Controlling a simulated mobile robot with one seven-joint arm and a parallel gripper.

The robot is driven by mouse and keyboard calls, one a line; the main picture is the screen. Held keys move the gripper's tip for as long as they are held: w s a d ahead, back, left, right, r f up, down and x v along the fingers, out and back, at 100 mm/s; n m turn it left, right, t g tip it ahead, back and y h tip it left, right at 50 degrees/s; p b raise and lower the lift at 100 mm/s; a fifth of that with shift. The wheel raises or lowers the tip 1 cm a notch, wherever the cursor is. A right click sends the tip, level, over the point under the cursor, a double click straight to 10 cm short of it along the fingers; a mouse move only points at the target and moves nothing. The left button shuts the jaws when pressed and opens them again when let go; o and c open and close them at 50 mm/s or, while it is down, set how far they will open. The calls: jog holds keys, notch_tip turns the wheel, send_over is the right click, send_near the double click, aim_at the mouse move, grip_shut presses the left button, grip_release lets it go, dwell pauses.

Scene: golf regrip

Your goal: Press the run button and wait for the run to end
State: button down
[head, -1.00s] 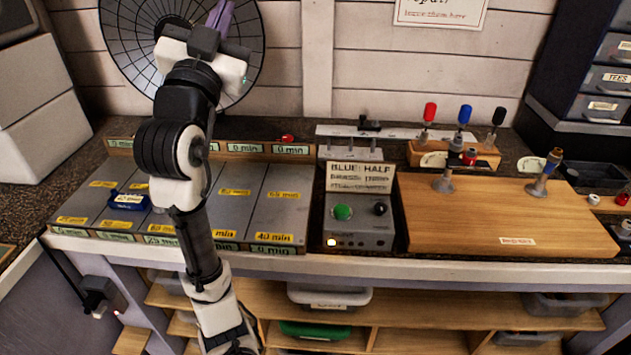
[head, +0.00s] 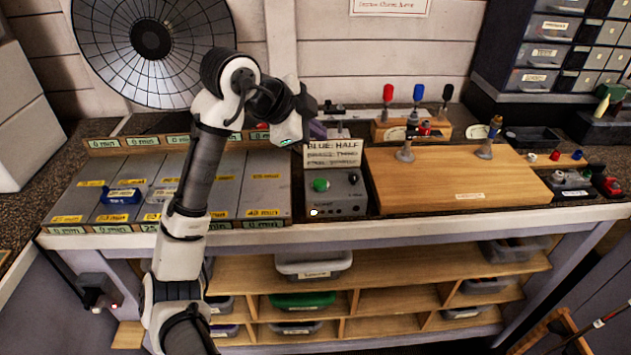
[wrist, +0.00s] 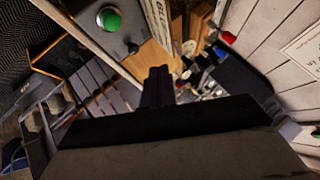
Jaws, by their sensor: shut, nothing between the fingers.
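The green run button (head: 320,185) sits on the grey control box (head: 345,205), beside a black knob (head: 353,178). A small light glows at the box's lower left. A card reading "BLUE: HALF" (head: 334,152) stands behind the box. My gripper (head: 318,130) is shut and empty, above and behind the box near the card, apart from the button. In the wrist view, my shut fingers (wrist: 158,85) point past the box, and the green button (wrist: 109,19) shows at upper left.
A wooden board (head: 450,178) lies right of the box. Left are grey trays with minute labels (head: 265,185) and a blue item (head: 122,196). Red, blue and black-handled tools (head: 417,95) stand in a wooden rack behind the board. A round dark fan-like disc (head: 150,40) stands at the back.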

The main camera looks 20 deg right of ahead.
aim_at(315, 184)
jog(key=shift+f, duration=0.1)
notch_tip(315, 184, down, 9)
jog(key=b, duration=0.7)
jog(key=shift+r, duration=0.2)
dwell(1.7)
jog(key=shift+f, duration=0.4)
jog(key=shift+f+b, duration=0.55)
dwell(0.5)
jog(key=shift+r, duration=0.1)
jog(key=shift+r+p, duration=0.8)
jog(key=shift+r, duration=0.1)
